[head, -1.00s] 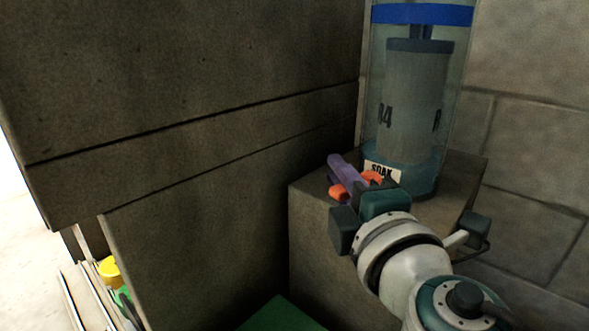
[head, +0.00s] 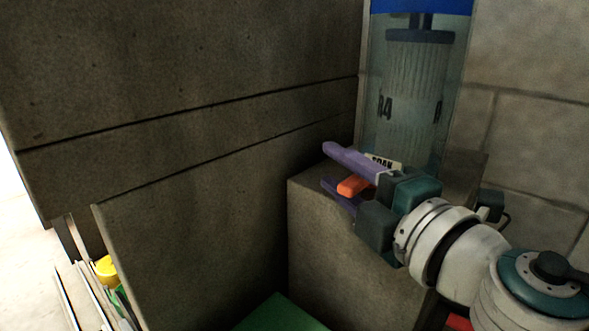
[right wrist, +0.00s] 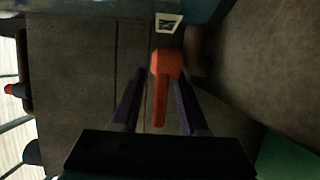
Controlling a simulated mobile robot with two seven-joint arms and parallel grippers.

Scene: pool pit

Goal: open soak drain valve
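The orange valve handle (head: 353,186) sits at the foot of the clear tank (head: 378,70), below its white SOAK label (head: 383,162). My right gripper (head: 327,166) has its purple fingers open, one above and one below the handle in the head view. In the right wrist view the orange handle (right wrist: 163,85) lies between the two fingers, with a gap visible on each side; no firm contact shows. The valve body behind the handle is partly hidden by the gripper. My left gripper is not in view.
The tank stands on a stone block (head: 315,235) in a corner between a dark panelled wall (head: 190,80) and a block wall (head: 535,150). A green surface (head: 280,315) lies low in front. A yellow object (head: 106,268) is at far left.

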